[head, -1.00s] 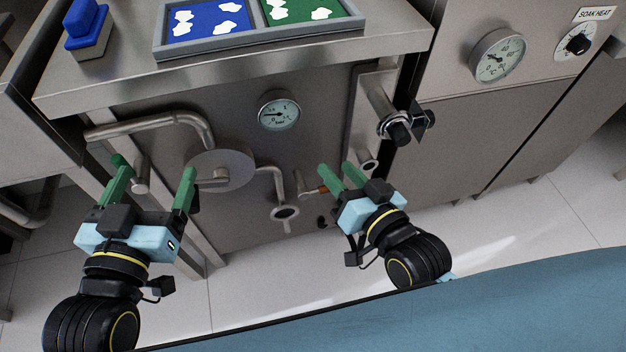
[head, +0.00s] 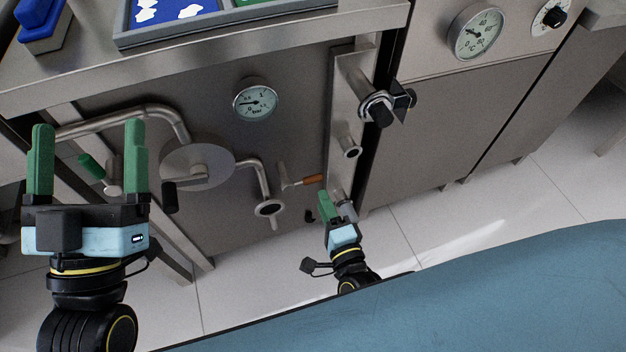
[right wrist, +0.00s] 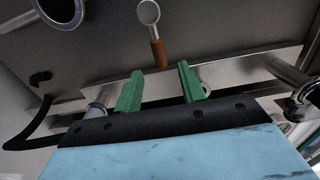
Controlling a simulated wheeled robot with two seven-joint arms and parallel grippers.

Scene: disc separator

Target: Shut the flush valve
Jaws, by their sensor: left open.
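A valve with an orange-brown handle (head: 312,180) sits low on the machine's front, right of the round plate. It also shows in the right wrist view (right wrist: 160,53), ahead of and roughly between my right fingers, apart from them. Another lever with a green handle (head: 92,167) is at the left, and a black handle (head: 169,196) hangs by the round plate. I cannot tell from labels which is the flush valve. My right gripper (head: 335,200) is open and empty just below the orange handle; the wrist view shows its parted fingers (right wrist: 160,88). My left gripper (head: 88,128) is open, its fingers either side of the green handle in the picture, with no contact visible.
A round plate (head: 197,163) with bent pipes and an open pipe end (head: 269,208) protrude from the front. A pressure gauge (head: 256,100) is above. A black-ended fitting (head: 380,108) juts out at the right. The tiled floor (head: 440,220) is clear.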

